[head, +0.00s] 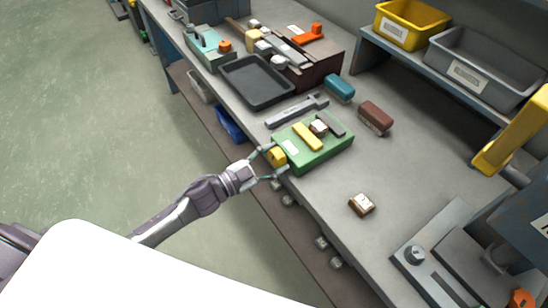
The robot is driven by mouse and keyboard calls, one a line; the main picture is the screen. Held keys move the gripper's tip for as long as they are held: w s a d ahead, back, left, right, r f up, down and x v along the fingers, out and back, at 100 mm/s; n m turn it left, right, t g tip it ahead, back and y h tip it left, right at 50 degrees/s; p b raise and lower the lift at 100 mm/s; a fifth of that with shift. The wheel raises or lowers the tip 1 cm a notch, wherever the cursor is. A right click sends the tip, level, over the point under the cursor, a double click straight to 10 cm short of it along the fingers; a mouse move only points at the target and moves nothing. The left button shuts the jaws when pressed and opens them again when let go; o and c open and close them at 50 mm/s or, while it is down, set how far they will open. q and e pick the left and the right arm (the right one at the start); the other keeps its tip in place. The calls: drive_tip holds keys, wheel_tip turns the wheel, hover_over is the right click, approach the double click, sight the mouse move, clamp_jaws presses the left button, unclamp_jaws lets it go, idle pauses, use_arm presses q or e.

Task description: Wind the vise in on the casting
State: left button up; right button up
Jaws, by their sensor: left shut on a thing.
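The green vise (337,152) sits at the front edge of the bench. On its top a pale block, which looks like the casting (319,127), lies between a yellow jaw bar (307,137) and a dark bar (331,124). I cannot tell whether the bars touch it. A yellow knob (277,156) sticks out of the vise's front side. My left gripper (271,164) has its fingers on either side of this knob and is shut on it. My right gripper is out of view.
A wrench (297,111) and a black tray (256,81) lie left of the vise. Teal (339,88) and brown (375,118) blocks stand behind it. A small brown-and-white block (362,204) lies to the right. Grey equipment (437,265) occupies the near right; bare bench lies between.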

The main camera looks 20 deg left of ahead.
use_arm(q)
drive_tip(key=shift+m, duration=0.3)
drive_tip(key=o, duration=1.2)
drive_tip(key=shift+c, duration=0.2)
